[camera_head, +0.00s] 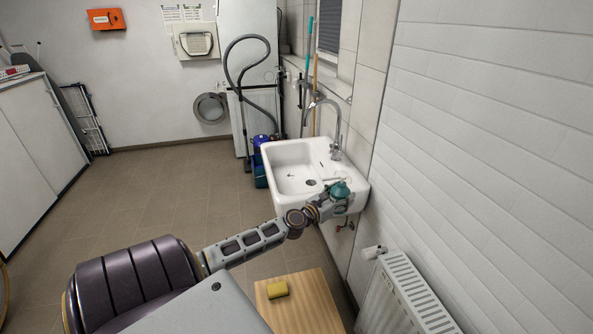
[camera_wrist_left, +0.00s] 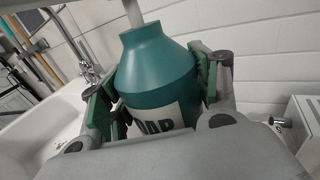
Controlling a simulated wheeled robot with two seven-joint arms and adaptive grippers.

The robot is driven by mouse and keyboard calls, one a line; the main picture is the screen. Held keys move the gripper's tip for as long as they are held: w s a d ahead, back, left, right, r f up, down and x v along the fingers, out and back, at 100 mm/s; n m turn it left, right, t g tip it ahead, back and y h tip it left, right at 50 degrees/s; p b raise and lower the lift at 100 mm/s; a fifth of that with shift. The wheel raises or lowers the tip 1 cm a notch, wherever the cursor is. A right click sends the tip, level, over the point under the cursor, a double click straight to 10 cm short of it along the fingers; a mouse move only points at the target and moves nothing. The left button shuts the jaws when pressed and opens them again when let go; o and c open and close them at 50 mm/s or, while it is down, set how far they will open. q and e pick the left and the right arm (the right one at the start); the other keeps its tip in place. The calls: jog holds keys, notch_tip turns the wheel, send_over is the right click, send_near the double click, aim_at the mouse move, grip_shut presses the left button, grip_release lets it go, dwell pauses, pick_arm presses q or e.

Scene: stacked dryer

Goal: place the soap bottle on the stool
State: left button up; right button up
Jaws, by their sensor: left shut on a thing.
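The teal soap bottle (camera_head: 340,188) is at the front right corner of the sink. In the left wrist view the bottle (camera_wrist_left: 158,75) fills the middle, with its narrow neck up and part of a white label with dark letters showing. My left gripper (camera_head: 336,197) is shut on it, with green-padded fingers on both sides of its body. I cannot tell whether the bottle's base touches the sink rim. The wooden stool (camera_head: 318,297) stands below and nearer to me, partly hidden by my own body. My right gripper is not in view.
A white radiator (camera_head: 408,295) stands right of the stool. A vacuum hose (camera_head: 232,70) hangs behind.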

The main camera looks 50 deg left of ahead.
pick_arm(q)
jog(key=s+d+f, duration=0.4)
jog(key=s+d, duration=0.2)
jog(key=d, duration=0.5)
jog(key=s+d+f, duration=0.4)
jog(key=s+d, duration=0.3)
jog(key=d, duration=0.5)
jog(key=shift+d, duration=0.3)
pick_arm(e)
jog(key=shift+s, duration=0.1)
pick_arm(q)
jog(key=shift+s, duration=0.3)
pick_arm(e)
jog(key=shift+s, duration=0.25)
